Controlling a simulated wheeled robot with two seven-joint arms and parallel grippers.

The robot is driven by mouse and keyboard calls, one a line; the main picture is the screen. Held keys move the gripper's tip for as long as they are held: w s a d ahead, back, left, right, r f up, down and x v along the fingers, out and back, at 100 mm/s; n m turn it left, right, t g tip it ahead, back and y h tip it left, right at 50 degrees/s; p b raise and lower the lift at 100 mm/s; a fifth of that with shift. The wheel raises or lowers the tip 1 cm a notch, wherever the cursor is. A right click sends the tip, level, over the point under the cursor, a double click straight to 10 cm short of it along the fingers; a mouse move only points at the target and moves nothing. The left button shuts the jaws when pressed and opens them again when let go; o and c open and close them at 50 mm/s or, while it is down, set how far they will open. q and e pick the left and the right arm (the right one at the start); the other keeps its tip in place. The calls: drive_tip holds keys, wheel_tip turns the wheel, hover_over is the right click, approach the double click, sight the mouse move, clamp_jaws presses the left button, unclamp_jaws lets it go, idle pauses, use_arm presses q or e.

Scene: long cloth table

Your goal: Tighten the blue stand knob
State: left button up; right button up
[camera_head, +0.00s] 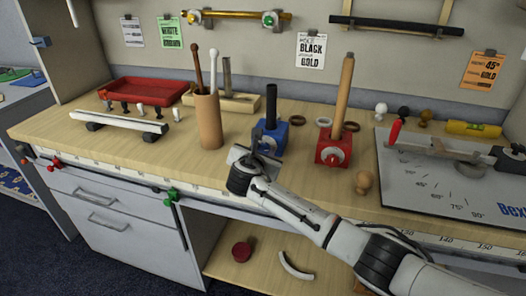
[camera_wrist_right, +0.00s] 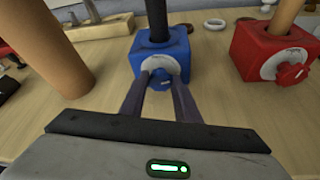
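The blue stand (camera_head: 270,134) is a small block with a dark upright rod, near the middle of the wooden bench. In the right wrist view, its blue knob (camera_wrist_right: 161,79) sits on a pale round dial on the front face. My right gripper (camera_head: 243,157) is just in front of the stand. In the right wrist view, the two dark fingers of my right gripper (camera_wrist_right: 162,80) reach to either side of the knob. Whether they touch or press it I cannot tell. In the head view the gripper hides the knob. My left gripper is not in view.
A red stand (camera_head: 333,150) with a wooden rod stands to the right. A tan cylinder (camera_head: 208,120) holding sticks stands close on the left. A wooden knob-shaped piece (camera_head: 363,182) is near the front edge. A grey angle board (camera_head: 440,187) fills the right end.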

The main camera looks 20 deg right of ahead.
drive_tip(key=shift+c, duration=1.3)
drive_tip(key=shift+s+d+m+p, duration=0.1)
drive_tip(key=shift+m+p, duration=0.25)
drive_tip(key=shift+m, duration=0.05)
drive_tip(key=shift+m+t+y, duration=0.4)
drive_tip(key=shift+m+y, duration=0.1)
drive_tip(key=shift+d+f+m+t+y, duration=0.15)
drive_tip(key=shift+m+t+y, duration=0.25)
drive_tip(key=shift+m, duration=0.6)
drive_tip(key=shift+b, duration=0.3)
